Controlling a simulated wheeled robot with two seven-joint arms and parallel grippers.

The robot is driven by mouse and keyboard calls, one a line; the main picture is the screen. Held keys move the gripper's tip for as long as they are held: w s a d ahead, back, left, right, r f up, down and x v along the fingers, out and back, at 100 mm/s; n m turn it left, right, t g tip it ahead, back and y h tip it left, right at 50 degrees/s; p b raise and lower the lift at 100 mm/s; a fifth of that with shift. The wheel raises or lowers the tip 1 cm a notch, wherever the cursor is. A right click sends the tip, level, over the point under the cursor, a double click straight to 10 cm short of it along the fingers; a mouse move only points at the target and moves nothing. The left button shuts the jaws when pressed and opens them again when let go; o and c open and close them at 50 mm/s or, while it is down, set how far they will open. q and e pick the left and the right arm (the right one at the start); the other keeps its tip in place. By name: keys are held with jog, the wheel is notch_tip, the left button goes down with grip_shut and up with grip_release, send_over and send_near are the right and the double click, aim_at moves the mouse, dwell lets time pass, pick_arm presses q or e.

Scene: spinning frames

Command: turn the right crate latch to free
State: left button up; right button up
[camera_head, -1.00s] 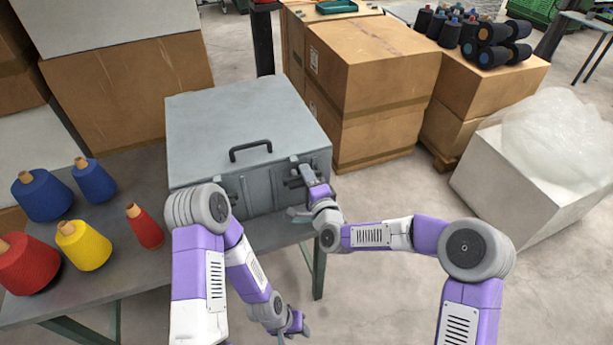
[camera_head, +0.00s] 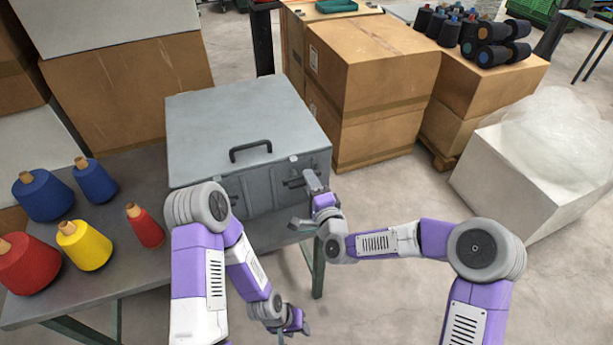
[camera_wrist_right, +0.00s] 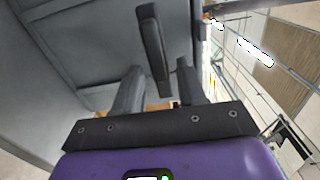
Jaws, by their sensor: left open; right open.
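The right crate latch (camera_head: 294,183) is a dark bar on the front, near the right corner, and looks roughly sideways in the head view. In the right wrist view the latch bar (camera_wrist_right: 153,45) lies just ahead of the fingertips, in line with the gap between them. My right gripper (camera_head: 305,197) is open and empty in front of the latch. I cannot tell whether it touches it. My left gripper (camera_head: 299,322) is open and low, beside the table.
Red, yellow and blue yarn cones (camera_head: 84,245) stand on the table (camera_head: 120,282) left of the crate. Cardboard boxes (camera_head: 370,95) stand behind and right. A white bin (camera_head: 520,185) with plastic wrap is at the right. The floor between is clear.

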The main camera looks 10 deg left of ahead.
jog(key=v, duration=0.4)
jog(key=shift+s+d+p, duration=0.2)
jog(key=shift+s+p, duration=0.1)
jog(key=shift+p, duration=0.05)
jog(key=s+d+f+n+g+h+p, duration=0.25)
jog(key=s+d+f+g, duration=0.2)
jog(key=f, duration=0.35)
jog(key=s+d+f+n+g+h+p, duration=0.1)
jog(key=s+d+f+n+g+p, duration=0.15)
jog(key=d+f, duration=0.4)
jog(key=s+d+f+n+g+h+p, duration=0.1)
jog(key=s+d+f+n+g, duration=0.1)
jog(key=s, duration=0.6)
jog(key=s+d+f+n+g+h+p, duration=0.1)
jog(key=s+d+f+g+p, duration=0.1)
jog(key=s+d+f+g, duration=0.3)
jog(key=s+d+f, duration=0.1)
jog(key=s, duration=0.3)
jog(key=shift+s+d+n+g, duration=0.3)
jog(key=shift+s+n, duration=0.05)
jog(key=shift+n, duration=0.05)
jog(key=shift+w, duration=0.1)
